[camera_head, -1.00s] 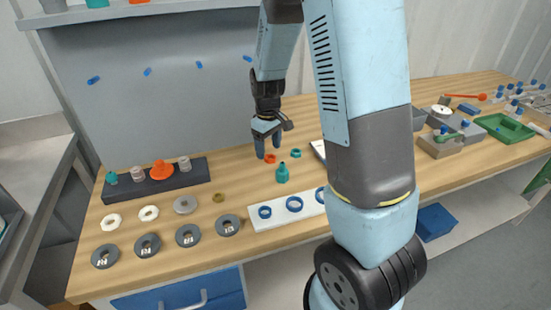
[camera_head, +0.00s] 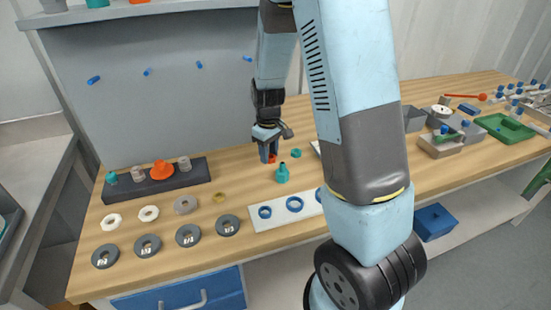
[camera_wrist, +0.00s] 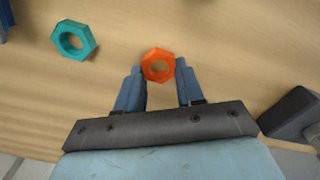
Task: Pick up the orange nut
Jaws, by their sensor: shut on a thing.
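The orange nut (camera_wrist: 158,65) is a hexagonal ring with a round hole. In the wrist view it sits between the two blue fingertips of my gripper (camera_wrist: 160,75), which is shut on it. In the head view the orange nut (camera_head: 272,158) shows as a small patch beside my gripper (camera_head: 268,156), low at the wooden bench top. I cannot tell whether the nut still touches the bench.
A teal nut (camera_wrist: 74,40) lies on the bench close by, and a teal fitting (camera_head: 282,174) stands in front. A white strip (camera_head: 272,222) with blue rings lies nearer. A dark rack (camera_head: 140,188) with several parts stands at the left.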

